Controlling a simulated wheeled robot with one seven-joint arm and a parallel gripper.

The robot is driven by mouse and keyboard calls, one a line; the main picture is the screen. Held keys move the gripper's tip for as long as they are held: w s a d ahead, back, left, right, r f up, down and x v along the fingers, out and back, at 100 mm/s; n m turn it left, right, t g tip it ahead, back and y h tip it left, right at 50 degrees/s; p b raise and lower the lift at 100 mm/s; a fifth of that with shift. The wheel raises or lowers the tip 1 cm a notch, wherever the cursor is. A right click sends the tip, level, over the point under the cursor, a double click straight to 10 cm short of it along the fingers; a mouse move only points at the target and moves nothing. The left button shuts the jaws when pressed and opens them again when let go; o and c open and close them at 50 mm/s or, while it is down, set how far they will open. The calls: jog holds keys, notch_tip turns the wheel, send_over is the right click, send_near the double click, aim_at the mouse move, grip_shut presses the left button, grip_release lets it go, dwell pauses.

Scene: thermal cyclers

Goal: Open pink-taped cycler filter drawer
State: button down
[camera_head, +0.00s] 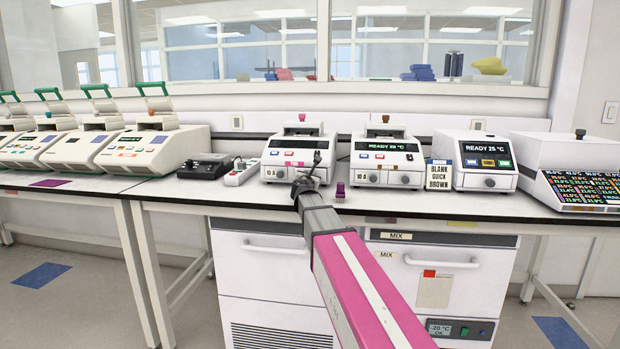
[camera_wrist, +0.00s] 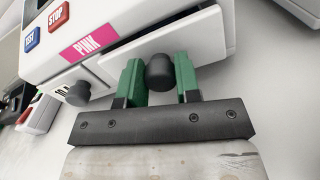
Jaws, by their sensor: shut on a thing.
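The cycler (camera_head: 292,144) with a small reddish knob on its lid stands on the bench, and my gripper (camera_head: 314,175) is at the right part of its front. In the wrist view a pink label reading PINK (camera_wrist: 88,43) is on the white cycler front (camera_wrist: 125,18). My gripper's green fingers (camera_wrist: 160,80) sit on either side of a dark round knob (camera_wrist: 160,71), shut on it. The knob is on the lower front panel under the label. A second dark knob (camera_wrist: 77,94) is to the left, outside the fingers.
A similar cycler (camera_head: 386,150) stands close on the right, with a sign (camera_head: 439,174) beyond it. A small purple-capped item (camera_head: 340,190) stands on the bench right of my gripper. A white power strip (camera_head: 243,171) and black box (camera_head: 203,167) are left.

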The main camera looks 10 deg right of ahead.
jog(key=v, duration=1)
jog(key=c, duration=0.8)
grip_release()
jog(key=v, duration=1)
jog(key=shift+s+a+r, duration=0.1)
jog(key=shift+s, duration=0.25)
